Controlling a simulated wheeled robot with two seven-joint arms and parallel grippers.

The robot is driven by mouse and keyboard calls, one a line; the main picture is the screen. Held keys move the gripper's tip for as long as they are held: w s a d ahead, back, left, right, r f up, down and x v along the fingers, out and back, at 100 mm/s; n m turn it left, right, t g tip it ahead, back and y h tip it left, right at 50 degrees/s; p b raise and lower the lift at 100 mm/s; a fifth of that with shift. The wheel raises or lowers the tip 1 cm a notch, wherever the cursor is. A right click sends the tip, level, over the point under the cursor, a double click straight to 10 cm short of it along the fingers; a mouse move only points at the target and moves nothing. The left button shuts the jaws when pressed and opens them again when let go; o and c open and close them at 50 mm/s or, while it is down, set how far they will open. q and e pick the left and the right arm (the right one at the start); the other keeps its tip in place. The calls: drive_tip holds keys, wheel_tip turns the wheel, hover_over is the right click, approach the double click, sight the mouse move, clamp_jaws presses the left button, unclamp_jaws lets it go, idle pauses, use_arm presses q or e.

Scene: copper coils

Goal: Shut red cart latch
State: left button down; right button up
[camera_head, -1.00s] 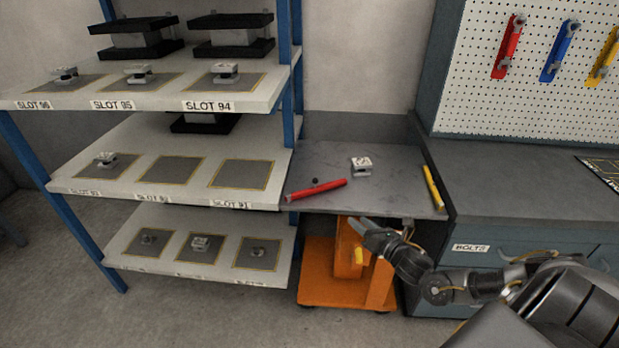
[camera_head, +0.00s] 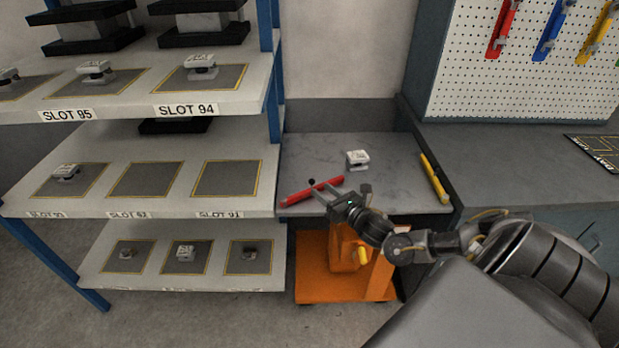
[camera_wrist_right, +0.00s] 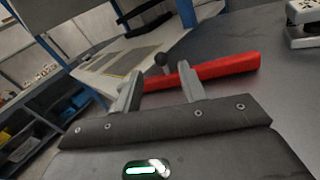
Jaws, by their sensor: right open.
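A red bar (camera_head: 312,189) with a small dark knob (camera_head: 311,181) beside it lies at the left front of the grey top surface (camera_head: 380,160). I take it for the red latch. My right gripper (camera_head: 326,196) is open and empty, with its fingers at the bar's near side. In the right wrist view the red bar (camera_wrist_right: 205,71) lies just beyond the two spread fingers (camera_wrist_right: 158,92), and the knob (camera_wrist_right: 162,60) stands near its left end. I cannot tell whether a finger touches the bar. My left gripper is not in view.
A yellow bar (camera_head: 434,179) lies at the top's right edge. A white-topped block (camera_head: 357,159) stands behind the red bar. An orange cart (camera_head: 345,287) is below. Shelves with slot mats (camera_head: 144,181) stand left; a workbench (camera_head: 520,165) stands right.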

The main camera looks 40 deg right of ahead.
drive_tip(key=w, duration=0.8)
drive_tip(key=shift+a+f+p, duration=0.1)
drive_tip(key=shift+a+p, duration=0.1)
drive_tip(key=shift+p, duration=0.15)
